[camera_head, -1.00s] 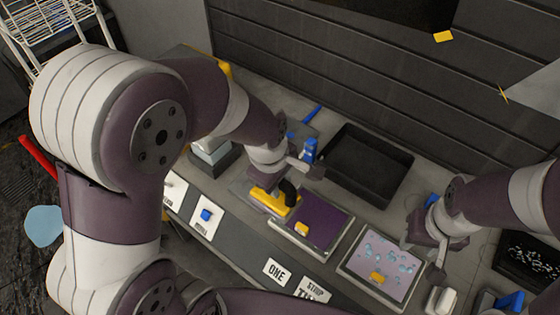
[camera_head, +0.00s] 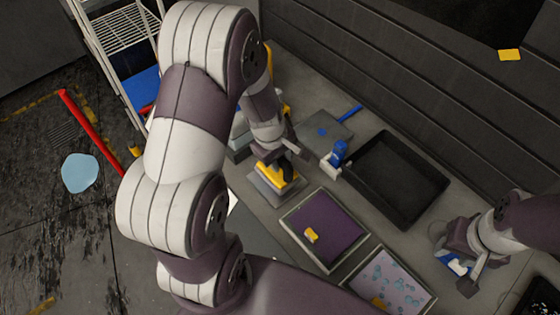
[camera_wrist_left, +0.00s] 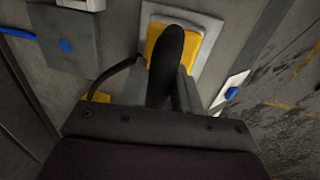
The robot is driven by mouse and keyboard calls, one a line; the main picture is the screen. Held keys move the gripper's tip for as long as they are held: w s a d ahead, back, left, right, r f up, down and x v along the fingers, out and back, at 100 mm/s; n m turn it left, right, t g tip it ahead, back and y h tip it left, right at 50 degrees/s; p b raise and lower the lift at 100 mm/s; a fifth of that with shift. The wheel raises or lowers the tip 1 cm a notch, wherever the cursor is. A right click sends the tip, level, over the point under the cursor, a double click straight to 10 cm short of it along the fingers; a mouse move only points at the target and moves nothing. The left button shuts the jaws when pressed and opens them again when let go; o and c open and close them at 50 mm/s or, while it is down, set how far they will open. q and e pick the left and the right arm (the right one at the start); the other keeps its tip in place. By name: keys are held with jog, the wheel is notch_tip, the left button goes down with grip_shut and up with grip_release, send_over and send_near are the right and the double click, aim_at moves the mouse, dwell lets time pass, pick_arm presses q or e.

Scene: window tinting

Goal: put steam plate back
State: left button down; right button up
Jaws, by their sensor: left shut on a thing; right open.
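The yellow steam plate (camera_head: 272,172) with its black handle (camera_wrist_left: 166,62) is in my left gripper (camera_head: 288,160). The left fingers are shut on the handle, one on each side, in the left wrist view. The steam plate is at a pale grey square base (camera_head: 277,191), left of the purple tray; I cannot tell whether it touches the base. The base's rim also shows behind the yellow body in the left wrist view (camera_wrist_left: 207,25). My right gripper (camera_head: 455,270) is open at the right, near a blue-and-white item (camera_head: 452,259), away from the steam plate.
A purple-lined tray (camera_head: 286,228) and a tray with blue spots (camera_head: 351,274) are at the front. A black bin (camera_head: 398,180) stands behind them. A blue-capped bottle (camera_head: 337,154) and a grey pad (camera_head: 322,132) are close to my left gripper.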

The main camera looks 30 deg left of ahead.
aim_at(272, 176)
pick_arm(q)
jog(key=shift+s+a+f, duration=0.15)
jog(key=shift+f, duration=0.65)
jog(key=c, duration=0.8)
grip_release()
jog(key=shift+r, duration=0.1)
jog(key=shift+r, duration=0.25)
notch_tip(272, 176, up, 10)
jog(key=s+r, duration=0.1)
jog(key=s, duration=0.1)
jog(key=s+d+f+m, duration=0.1)
jog(key=s+d+m, duration=0.3)
jog(key=m, duration=1)
jog(key=s, duration=0.2)
jog(key=shift+s+d+g+y+p, duration=0.3)
jog(key=shift+d+y+p, duration=0.05)
jog(key=shift+d+y, duration=0.05)
